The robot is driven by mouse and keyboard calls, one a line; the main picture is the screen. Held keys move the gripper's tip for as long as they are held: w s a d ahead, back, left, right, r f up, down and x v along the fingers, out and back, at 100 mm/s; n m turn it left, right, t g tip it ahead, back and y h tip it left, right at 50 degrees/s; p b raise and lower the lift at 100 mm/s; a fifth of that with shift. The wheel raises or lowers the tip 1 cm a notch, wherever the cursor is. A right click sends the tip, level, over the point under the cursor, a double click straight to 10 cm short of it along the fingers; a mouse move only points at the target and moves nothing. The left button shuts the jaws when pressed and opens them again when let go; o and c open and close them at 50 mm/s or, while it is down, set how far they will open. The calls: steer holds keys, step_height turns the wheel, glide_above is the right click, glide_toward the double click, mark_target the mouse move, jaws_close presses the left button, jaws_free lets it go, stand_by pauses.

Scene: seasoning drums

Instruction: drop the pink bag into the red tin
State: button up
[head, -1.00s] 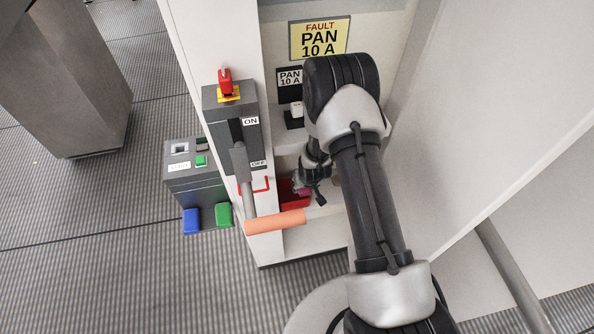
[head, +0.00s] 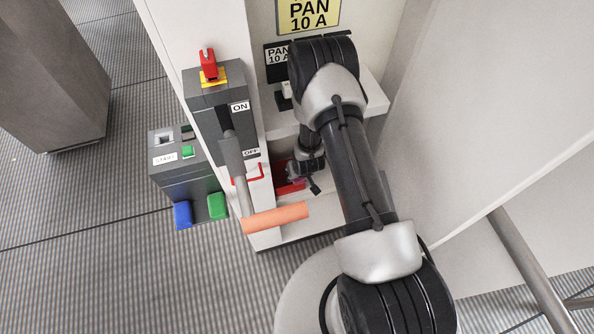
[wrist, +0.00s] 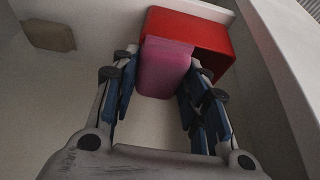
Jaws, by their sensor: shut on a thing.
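The pink bag (wrist: 163,70) is between the fingers of my gripper (wrist: 158,88) in the wrist view, and the gripper is shut on it. The red tin (wrist: 212,36) lies just beyond the bag, and the bag overlaps its near left part in the picture. I cannot tell whether the bag is over the tin's opening or in front of it. In the head view my gripper (head: 305,180) is low in the cabinet. A part of the red tin (head: 291,187) shows beside it, and the bag is mostly hidden there.
A lever with an orange handle (head: 276,218) sticks out in front of the cabinet, left of my arm. A grey switch box (head: 222,98) is on the cabinet's left post. In the wrist view a tan object (wrist: 48,35) lies at left, and a pale wall (wrist: 275,70) stands right of the tin.

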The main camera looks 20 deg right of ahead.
steer(key=shift+f+b, duration=0.55)
steer(key=shift+f, duration=0.1)
steer(key=o, duration=1.1)
steer(key=shift+w, duration=0.1)
steer(key=shift+c, duration=0.2)
steer(key=shift+r+p, duration=0.5)
steer(key=p+v, duration=0.3)
steer(key=v, duration=0.9)
steer(key=shift+r, duration=0.15)
